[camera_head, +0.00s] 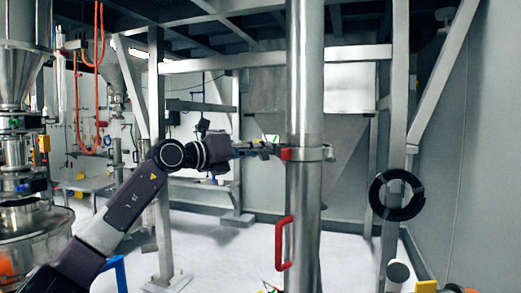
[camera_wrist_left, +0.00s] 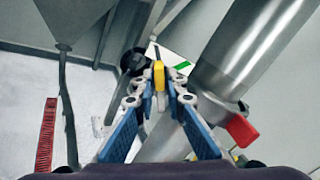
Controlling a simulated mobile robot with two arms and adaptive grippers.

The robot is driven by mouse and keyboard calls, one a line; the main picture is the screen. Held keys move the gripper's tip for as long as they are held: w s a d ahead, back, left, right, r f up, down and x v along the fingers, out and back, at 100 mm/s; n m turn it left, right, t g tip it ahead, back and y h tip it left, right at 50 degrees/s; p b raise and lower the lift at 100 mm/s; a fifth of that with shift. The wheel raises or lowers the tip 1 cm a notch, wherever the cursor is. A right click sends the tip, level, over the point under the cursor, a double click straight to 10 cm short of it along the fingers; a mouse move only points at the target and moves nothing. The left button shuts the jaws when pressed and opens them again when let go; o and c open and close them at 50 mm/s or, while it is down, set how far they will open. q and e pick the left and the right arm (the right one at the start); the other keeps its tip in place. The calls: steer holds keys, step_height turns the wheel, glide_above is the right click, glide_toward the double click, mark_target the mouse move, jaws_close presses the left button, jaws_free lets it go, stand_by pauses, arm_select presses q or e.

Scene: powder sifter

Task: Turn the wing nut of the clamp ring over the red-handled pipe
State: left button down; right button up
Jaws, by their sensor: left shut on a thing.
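The steel pipe (camera_head: 305,75) stands upright in the head view, with a red handle (camera_head: 281,243) on its lower part. A clamp ring (camera_head: 311,154) goes around it above the handle, with a red piece (camera_head: 285,154) on its left side. My left gripper (camera_head: 270,148) reaches in from the left beside the ring. In the left wrist view, the blue-padded fingers (camera_wrist_left: 160,82) close on a small yellow piece (camera_wrist_left: 158,75), seemingly the wing nut. The red piece (camera_wrist_left: 240,130) shows right of the fingers, beside the pipe (camera_wrist_left: 245,50). My right gripper is out of view.
A steel frame post (camera_head: 396,110) with a black coil (camera_head: 396,196) stands to the right. A hopper (camera_head: 340,110) is behind the pipe. Process equipment (camera_head: 22,200) stands at the far left. White floor (camera_head: 222,265) is open left of the pipe.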

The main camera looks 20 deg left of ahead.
arm_select(q)
steer(key=shift+r+n, duration=0.1)
steer(key=shift+n, duration=1.1)
steer(key=shift+a, duration=0.1)
steer(key=c, duration=2.1)
jaws_free()
steer(key=v, duration=1.2)
